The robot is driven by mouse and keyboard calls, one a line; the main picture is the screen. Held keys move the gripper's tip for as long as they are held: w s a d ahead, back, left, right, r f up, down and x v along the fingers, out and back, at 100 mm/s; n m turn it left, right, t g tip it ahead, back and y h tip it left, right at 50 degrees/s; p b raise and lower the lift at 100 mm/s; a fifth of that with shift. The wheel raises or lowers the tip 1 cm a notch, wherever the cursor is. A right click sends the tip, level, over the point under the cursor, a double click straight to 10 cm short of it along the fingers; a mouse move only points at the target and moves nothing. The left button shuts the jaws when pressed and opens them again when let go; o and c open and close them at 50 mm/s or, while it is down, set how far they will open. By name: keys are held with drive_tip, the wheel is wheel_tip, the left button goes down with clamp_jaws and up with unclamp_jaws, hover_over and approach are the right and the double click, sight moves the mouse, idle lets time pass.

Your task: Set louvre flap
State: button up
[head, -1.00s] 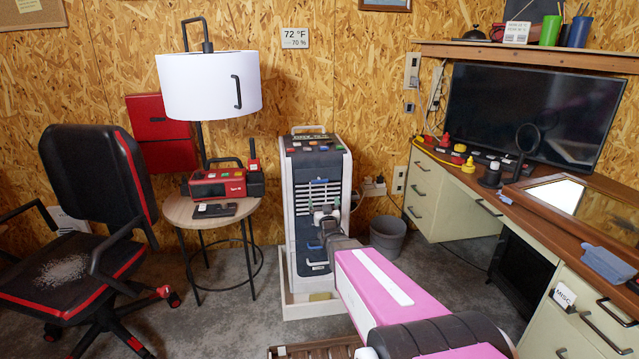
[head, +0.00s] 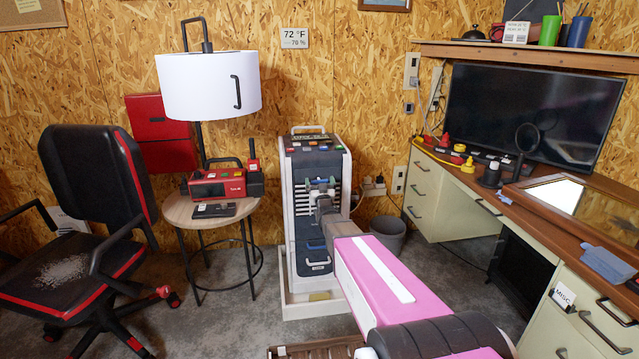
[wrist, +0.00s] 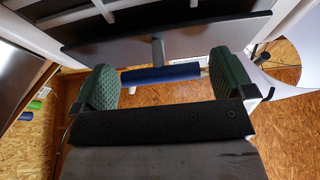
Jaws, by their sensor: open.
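The white and dark upright unit (head: 282,215) stands against the wall, with pale louvre slats in its upper front. In the wrist view a broad dark grey flap (wrist: 215,38) carries a blue bar handle (wrist: 160,73) on a short grey stem. My gripper (head: 320,184) is up in front of the louvre and partly hides it. In the wrist view my gripper (wrist: 165,80) is open. Its green pads stand on either side of the blue bar, apparently with gaps. I cannot tell how deep the bar lies between them.
A round side table (head: 208,214) with a red device stands left of the unit, beside a black chair (head: 85,220). A grey bin (head: 388,236) and the desk (head: 450,183) are on the right. Floor shows between chair and unit.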

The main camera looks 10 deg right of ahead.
drive_tip(key=shift+w+r, duration=0.15)
drive_tip(key=shift+w, duration=0.15)
drive_tip(key=c, duration=0.6)
